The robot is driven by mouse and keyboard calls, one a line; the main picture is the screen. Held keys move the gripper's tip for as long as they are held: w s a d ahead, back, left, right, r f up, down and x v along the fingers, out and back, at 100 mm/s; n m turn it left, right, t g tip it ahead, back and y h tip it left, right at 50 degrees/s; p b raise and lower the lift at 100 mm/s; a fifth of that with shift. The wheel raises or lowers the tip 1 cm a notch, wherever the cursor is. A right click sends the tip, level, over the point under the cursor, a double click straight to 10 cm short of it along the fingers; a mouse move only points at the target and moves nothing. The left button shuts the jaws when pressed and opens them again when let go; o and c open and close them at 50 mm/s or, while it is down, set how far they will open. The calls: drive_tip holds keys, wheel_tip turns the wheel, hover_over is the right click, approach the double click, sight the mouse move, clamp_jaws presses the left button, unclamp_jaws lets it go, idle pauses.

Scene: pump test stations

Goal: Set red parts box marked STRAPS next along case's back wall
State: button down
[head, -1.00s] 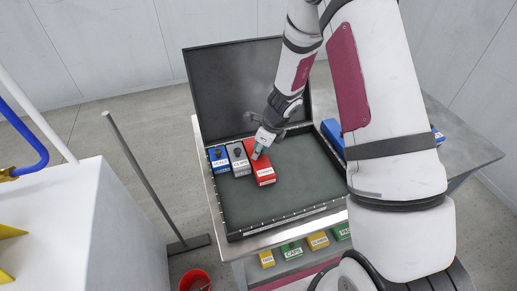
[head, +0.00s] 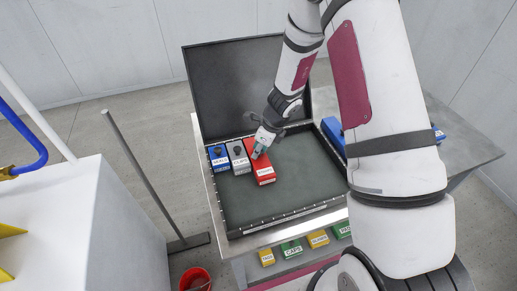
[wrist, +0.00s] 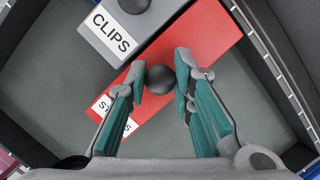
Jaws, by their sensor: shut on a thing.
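The red parts box (head: 265,174) is inside the open case (head: 312,211), near its back wall, to the right of the grey box. In the wrist view the red box (wrist: 205,38) shows a black round knob and a white label, partly hidden by a finger. My gripper (wrist: 160,80) is shut on that knob, with a green-padded finger on each side. My gripper (head: 260,148) also shows in the head view over the red box. The grey CLIPS box (wrist: 112,30) lies close beside the red box. I cannot tell whether the red box touches the case floor.
The grey box (head: 238,158) and a blue box (head: 218,160) stand in a row at the case's back left. The case floor right and front is clear. The raised lid (head: 235,85) stands behind. Several boxes (head: 291,249) sit on a lower shelf.

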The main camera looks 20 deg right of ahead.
sight(268, 160)
drive_tip(key=c, duration=1.3)
unclamp_jaws()
drive_tip(key=shift+r, duration=0.15)
drive_tip(key=v, duration=1.1)
drive_tip(key=shift+s+r, duration=0.15)
drive_tip(key=shift+r, duration=0.2)
drive_tip(key=shift+r, duration=0.1)
